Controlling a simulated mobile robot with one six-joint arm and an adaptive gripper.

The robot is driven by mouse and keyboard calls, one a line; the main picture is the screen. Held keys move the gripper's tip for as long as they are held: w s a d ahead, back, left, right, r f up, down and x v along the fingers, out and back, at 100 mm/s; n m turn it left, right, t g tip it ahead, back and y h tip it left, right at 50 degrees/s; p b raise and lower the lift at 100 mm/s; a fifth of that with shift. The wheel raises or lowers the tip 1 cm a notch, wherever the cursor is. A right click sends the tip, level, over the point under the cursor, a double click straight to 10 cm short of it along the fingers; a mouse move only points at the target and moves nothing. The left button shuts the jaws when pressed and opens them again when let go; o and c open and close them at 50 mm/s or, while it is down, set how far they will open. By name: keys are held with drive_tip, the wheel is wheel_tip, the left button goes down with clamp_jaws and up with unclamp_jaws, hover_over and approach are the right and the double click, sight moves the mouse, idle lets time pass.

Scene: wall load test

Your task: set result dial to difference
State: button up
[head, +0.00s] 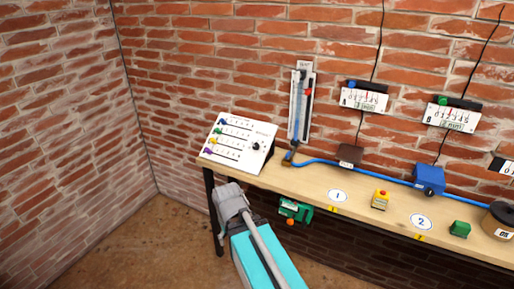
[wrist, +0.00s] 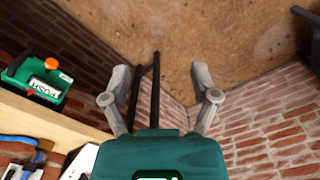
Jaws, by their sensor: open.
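A white sloped panel (head: 241,143) stands at the left end of the workbench. A black round knob (head: 256,147) sits on its right side, with small lettering above it too small to read; it is probably the result dial, and its setting cannot be made out. Blue, green, yellow and purple sliders line the panel's left part. In the wrist view, part of a white surface, likely the panel (wrist: 82,162), shows at the bottom edge. My gripper (wrist: 160,97) is open and empty, its fingers spread over the floor beside the bench.
The wooden bench (head: 300,180) runs right along a brick wall. A green device (head: 296,210) with an orange knob hangs under its front edge. A blue hose (head: 325,163), yellow box (head: 380,199), green block (head: 459,229) and wall gauges (head: 364,97) are right. Floor (head: 120,235) is clear left.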

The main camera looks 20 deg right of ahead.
drive_tip(key=w+d+f+n+t+h+b, duration=0.2)
drive_tip(key=w+d+f+n+h+b, duration=0.15)
drive_tip(key=w+d, duration=0.35)
drive_tip(key=n+t+h+b, duration=0.9)
drive_tip(key=n+h+b, duration=0.25)
drive_tip(key=n, duration=1.05)
approach(254, 148)
drive_tip(key=shift+s+a+r+y, duration=0.25)
drive_tip(key=shift+s+a, duration=0.15)
drive_tip(key=shift+s, duration=0.1)
drive_tip(key=shift+s+a+r+y, duration=0.25)
drive_tip(key=shift+s+a, duration=0.15)
drive_tip(key=shift+s, duration=0.15)
drive_tip(key=shift+d, duration=0.1)
drive_tip(key=x, duration=1.3)
drive_tip(key=shift+w+d, duration=0.2)
drive_tip(key=shift+w, duration=0.15)
